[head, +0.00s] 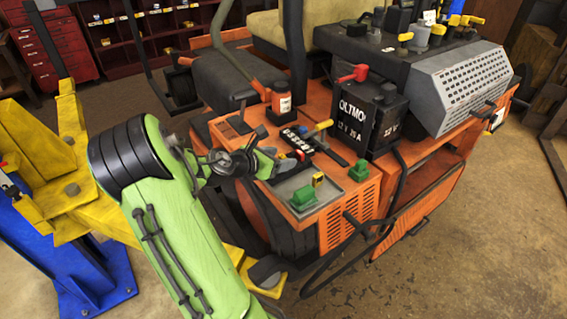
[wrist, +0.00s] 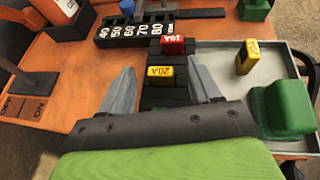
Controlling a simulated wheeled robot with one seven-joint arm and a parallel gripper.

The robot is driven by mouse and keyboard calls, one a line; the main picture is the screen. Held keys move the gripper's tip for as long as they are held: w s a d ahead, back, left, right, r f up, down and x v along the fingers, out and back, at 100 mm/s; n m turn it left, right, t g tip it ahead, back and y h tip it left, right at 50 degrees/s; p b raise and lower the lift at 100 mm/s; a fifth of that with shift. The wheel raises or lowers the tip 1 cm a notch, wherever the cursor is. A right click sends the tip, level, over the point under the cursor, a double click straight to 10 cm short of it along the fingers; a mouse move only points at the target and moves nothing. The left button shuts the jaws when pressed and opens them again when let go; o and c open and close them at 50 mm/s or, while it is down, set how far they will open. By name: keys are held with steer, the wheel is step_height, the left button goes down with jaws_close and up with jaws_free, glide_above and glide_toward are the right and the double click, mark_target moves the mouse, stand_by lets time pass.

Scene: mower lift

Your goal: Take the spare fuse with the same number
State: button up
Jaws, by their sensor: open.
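A yellow fuse (wrist: 160,76) that seems to read 20A sits on a black fuse strip, with a red fuse (wrist: 173,45) just beyond it; the red one's label is upside down and looks like 10A. Another yellow fuse (wrist: 247,57), its label also looking like 20A, stands in a grey tray (wrist: 213,56) to the right. It also shows in the head view (head: 318,180). My gripper (wrist: 162,70) is open and empty in the wrist view, with one finger on each side of the strip's yellow fuse. I cannot tell its height above the strip.
Green blocks (wrist: 285,108) (head: 359,170) stand at the tray. A black block (wrist: 133,33) with white numbers lies behind the fuses. A black battery box (head: 370,115) and an orange-labelled bottle (head: 281,98) rise from the orange mower deck. A black cable loops at its front.

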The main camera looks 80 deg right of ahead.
steer(key=shift+a+r, duration=0.1)
steer(key=shift+a, duration=0.05)
steer(key=shift+c, duration=0.4)
steer(key=c, duration=1)
steer(key=shift+c, duration=0.2)
